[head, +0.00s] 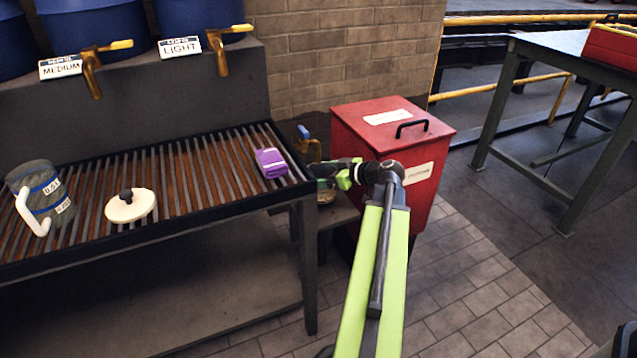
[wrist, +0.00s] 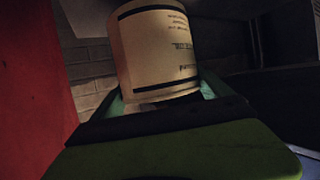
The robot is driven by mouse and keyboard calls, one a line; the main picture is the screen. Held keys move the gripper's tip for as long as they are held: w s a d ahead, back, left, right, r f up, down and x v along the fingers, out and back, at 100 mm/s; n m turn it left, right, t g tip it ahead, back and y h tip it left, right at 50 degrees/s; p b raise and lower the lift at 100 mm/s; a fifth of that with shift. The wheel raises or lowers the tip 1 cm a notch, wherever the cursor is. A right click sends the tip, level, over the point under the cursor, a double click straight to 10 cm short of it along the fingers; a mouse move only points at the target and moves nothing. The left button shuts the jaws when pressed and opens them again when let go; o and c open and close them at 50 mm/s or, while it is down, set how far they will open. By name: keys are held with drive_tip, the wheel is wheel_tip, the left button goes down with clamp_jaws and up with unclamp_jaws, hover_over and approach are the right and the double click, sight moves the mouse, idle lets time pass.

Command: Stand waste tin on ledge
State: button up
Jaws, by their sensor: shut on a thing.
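The tin (wrist: 165,50), cream with dark bands and printed text, stands roughly upright between the fingers of my gripper (wrist: 160,103) in the wrist view. My gripper is shut on it. In the head view my gripper (head: 338,178) reaches into the gap between the slatted bench and the red bin. Only a small part of the tin (head: 326,192) shows there, behind the bench corner. A low dark ledge (head: 340,214) lies just below it. I cannot tell whether the tin's base touches the ledge.
The red bin (head: 385,140) stands close right of my gripper. The slatted bench (head: 185,180) at left bears a jug (head: 45,190), a white lid (head: 130,206) and a purple pack (head: 270,163). A brass tap (head: 310,148) is just above the gap.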

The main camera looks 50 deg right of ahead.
drive_tip(key=shift+w+a, duration=0.1)
drive_tip(key=shift+w, duration=0.3)
wheel_tip(320, 180, down, 4)
drive_tip(key=b, duration=0.4)
drive_tip(key=o, duration=1.5)
drive_tip(key=shift+r, duration=0.1)
drive_tip(key=shift+s+r+p, duration=0.15)
drive_tip(key=shift+r+p, duration=0.2)
drive_tip(key=shift+p, duration=0.1)
drive_tip(key=p+v, duration=0.4)
drive_tip(key=v, duration=0.7)
drive_tip(key=shift+s, duration=0.35)
